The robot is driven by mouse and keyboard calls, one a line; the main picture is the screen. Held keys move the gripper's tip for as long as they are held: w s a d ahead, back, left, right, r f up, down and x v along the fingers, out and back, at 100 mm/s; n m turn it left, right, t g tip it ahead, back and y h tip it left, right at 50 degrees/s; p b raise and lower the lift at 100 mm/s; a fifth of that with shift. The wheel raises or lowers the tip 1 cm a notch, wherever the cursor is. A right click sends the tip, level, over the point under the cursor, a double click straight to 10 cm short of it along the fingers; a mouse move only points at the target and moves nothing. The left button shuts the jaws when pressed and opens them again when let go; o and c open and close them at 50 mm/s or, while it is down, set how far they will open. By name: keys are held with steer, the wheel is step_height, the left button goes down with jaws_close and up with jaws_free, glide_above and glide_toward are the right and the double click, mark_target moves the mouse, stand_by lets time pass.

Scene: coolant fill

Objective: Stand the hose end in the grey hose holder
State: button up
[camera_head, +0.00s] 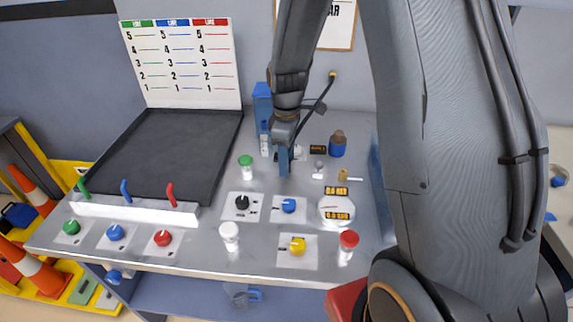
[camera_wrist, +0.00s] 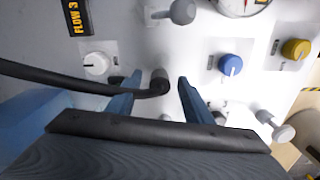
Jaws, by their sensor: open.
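The black hose (camera_head: 319,104) runs from a fitting on the back wall down behind my gripper in the head view. In the wrist view the hose (camera_wrist: 60,82) comes in from the left and bends down at its dark end (camera_wrist: 160,82), which lies between my fingertips. My gripper (camera_head: 284,164) has its blue fingers low over the panel. In the wrist view the fingers (camera_wrist: 158,90) are spread, with a gap on both sides of the hose end. I cannot make out the grey hose holder apart from the hose end, so I cannot tell whether the end stands in it.
A blue knob (camera_wrist: 230,65) and a silver knob (camera_wrist: 181,12) are close by. A blue container (camera_head: 262,102) stands left of my arm, a brown-capped blue bottle (camera_head: 337,146) to its right. A round gauge (camera_head: 337,209) and several knobs crowd the front. The black tray (camera_head: 160,150) is bare.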

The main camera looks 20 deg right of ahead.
steer(key=shift+r+b, duration=0.7)
steer(key=shift+r, duration=2.4)
